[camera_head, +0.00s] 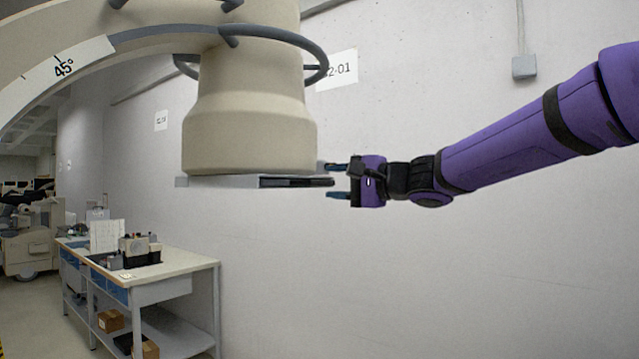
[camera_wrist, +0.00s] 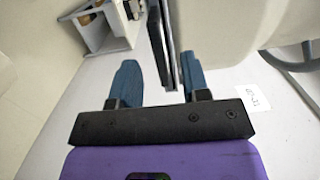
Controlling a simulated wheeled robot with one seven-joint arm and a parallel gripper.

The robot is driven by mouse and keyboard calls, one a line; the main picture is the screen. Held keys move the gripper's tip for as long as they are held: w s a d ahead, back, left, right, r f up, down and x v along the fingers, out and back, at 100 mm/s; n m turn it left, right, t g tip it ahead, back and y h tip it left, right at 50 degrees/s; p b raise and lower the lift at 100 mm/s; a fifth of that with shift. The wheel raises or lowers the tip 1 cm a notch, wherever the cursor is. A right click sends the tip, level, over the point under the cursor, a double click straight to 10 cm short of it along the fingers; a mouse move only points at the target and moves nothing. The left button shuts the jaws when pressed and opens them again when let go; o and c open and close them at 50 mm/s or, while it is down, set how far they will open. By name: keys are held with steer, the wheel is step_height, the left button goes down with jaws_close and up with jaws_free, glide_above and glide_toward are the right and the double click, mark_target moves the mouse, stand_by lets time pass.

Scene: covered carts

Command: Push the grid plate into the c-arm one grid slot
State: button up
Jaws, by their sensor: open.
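The c-arm (camera_head: 250,125) has a beige cylindrical head with a flat grey slot housing (camera_head: 222,182) across its underside. The grid plate (camera_head: 310,182) is a thin dark slab that sticks out of the right end of the housing. In the wrist view the dark plate (camera_wrist: 157,40) runs edge-on toward my gripper (camera_wrist: 160,80), between the fingers and nearer the right one. My gripper (camera_head: 337,181) is open at the plate's outer end, with one blue finger above and one below its level. I cannot tell whether any finger touches the plate.
A grey ring handle (camera_head: 312,47) circles the c-arm head above. A pale wall (camera_head: 440,260) stands behind. The space below and right of my gripper looks free.

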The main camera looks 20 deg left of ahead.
steer(key=shift+v, duration=2.6)
steer(key=s+d+f+n+h, duration=0.1)
steer(key=s+d+f+h, duration=0.4)
steer(key=s+d, duration=0.5)
steer(key=s+d+f+n+h, duration=0.1)
steer(key=s+d+f+h, duration=0.5)
steer(key=d, duration=1)
steer(key=s+d+f+n+h, duration=0.1)
steer(key=s+d+f+h, duration=0.5)
steer(key=s+d+f, duration=0.4)
steer(key=s+d, duration=0.4)
steer(key=s, duration=0.1)
steer(key=shift+f+t, duration=0.25)
steer(key=shift+t, duration=0.05)
steer(key=shift+w+d, duration=0.1)
steer(key=shift+d, duration=0.05)
